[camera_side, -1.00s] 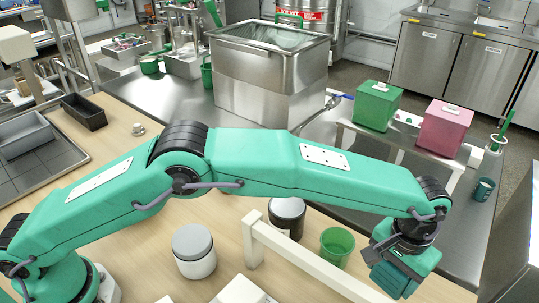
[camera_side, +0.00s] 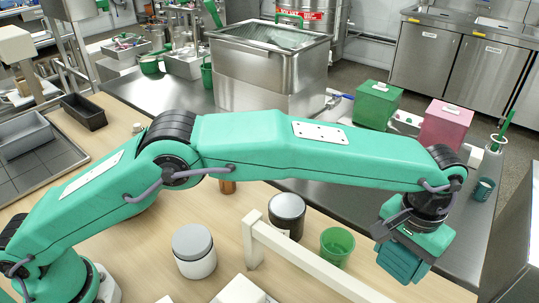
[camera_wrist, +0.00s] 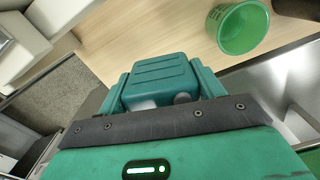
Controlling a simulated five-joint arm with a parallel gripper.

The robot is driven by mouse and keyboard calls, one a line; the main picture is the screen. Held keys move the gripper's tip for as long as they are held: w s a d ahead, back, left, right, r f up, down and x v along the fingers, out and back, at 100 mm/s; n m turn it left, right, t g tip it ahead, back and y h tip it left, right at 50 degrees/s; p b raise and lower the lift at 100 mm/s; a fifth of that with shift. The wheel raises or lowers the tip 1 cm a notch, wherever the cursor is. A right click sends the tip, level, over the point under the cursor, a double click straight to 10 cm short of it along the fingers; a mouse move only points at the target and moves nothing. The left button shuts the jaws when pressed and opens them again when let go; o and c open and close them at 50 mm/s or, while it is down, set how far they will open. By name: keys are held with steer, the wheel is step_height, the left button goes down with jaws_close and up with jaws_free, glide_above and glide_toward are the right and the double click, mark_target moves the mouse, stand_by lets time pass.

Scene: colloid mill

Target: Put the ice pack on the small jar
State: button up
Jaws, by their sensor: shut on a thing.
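A teal ribbed block, which I take as the ice pack (camera_side: 402,264), hangs under my wrist at the right of the side view. In the wrist view the ice pack (camera_wrist: 160,82) lies between the fingers of my gripper (camera_wrist: 162,88), which is shut on it. It is held off the surface, right of the green cup. A white jar with a grey lid (camera_side: 194,254) stands on the wooden table, left of the gripper. Which one is the small jar is not clear.
A green cup (camera_side: 337,247) stands between the jars and my gripper, also in the wrist view (camera_wrist: 238,27). A cream rail (camera_side: 305,258) runs in front of it. A copper-coloured thing (camera_side: 228,187) is partly hidden by my arm. Green (camera_side: 376,105) and pink (camera_side: 447,122) boxes stand behind.

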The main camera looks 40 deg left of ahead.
steer(key=shift+r, duration=0.1)
steer(key=shift+s+a+r, duration=0.2)
steer(key=shift+a+r, duration=0.1)
steer(key=shift+r, duration=0.15)
steer(key=s+a+r+n, duration=0.1)
steer(key=s+a+r, duration=0.5)
steer(key=s+a, duration=0.3)
steer(key=s+a+r+n, duration=0.1)
steer(key=s+a+r, duration=0.6)
steer(key=a, duration=0.4)
steer(key=s+a+f, duration=0.3)
steer(key=s+a, duration=0.4)
steer(key=a, duration=0.1)
steer(key=shift+s+a+f+n, duration=0.15)
steer(key=shift+s+f+n, duration=0.05)
steer(key=shift+s+n, duration=0.2)
steer(key=w+a+f, duration=0.2)
steer(key=w, duration=0.1)
steer(key=w+a+f, duration=0.2)
steer(key=w, duration=0.1)
steer(key=w+a+f, duration=0.3)
steer(key=shift+w, duration=0.1)
